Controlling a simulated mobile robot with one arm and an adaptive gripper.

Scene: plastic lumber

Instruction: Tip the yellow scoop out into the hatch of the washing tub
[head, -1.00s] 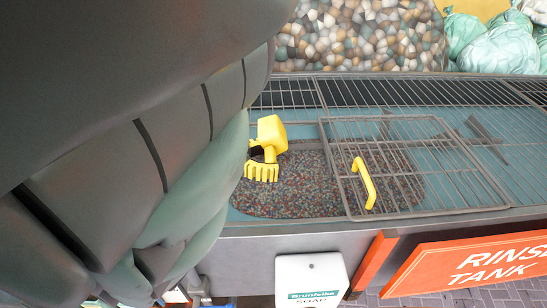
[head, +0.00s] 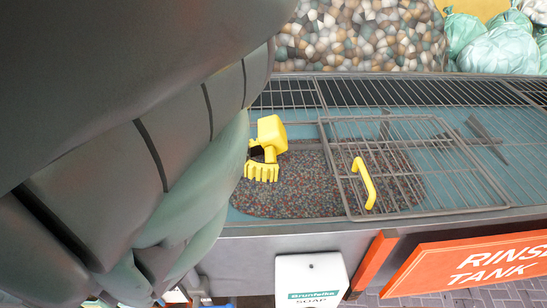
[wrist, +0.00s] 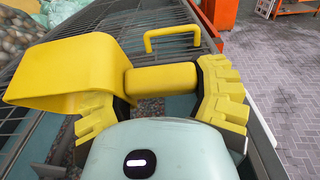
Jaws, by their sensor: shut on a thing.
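My gripper (head: 262,168) has yellow ribbed fingers and is shut on the handle of the yellow scoop (head: 271,131). In the wrist view the gripper (wrist: 162,86) has one finger on each end of that handle, and the scoop's broad body (wrist: 62,72) sticks out to the left. The scoop is above the washing tub (head: 250,228), over the left side of an uncovered hatch area with mixed coloured flakes (head: 300,195) below. I cannot see whether the scoop holds anything.
A grey wire lid (head: 405,160) with a yellow handle (head: 364,184) lies right of the uncovered area. Fixed bars run along the tub's back. A white soap box (head: 312,277) and an orange sign (head: 465,265) are at the front.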

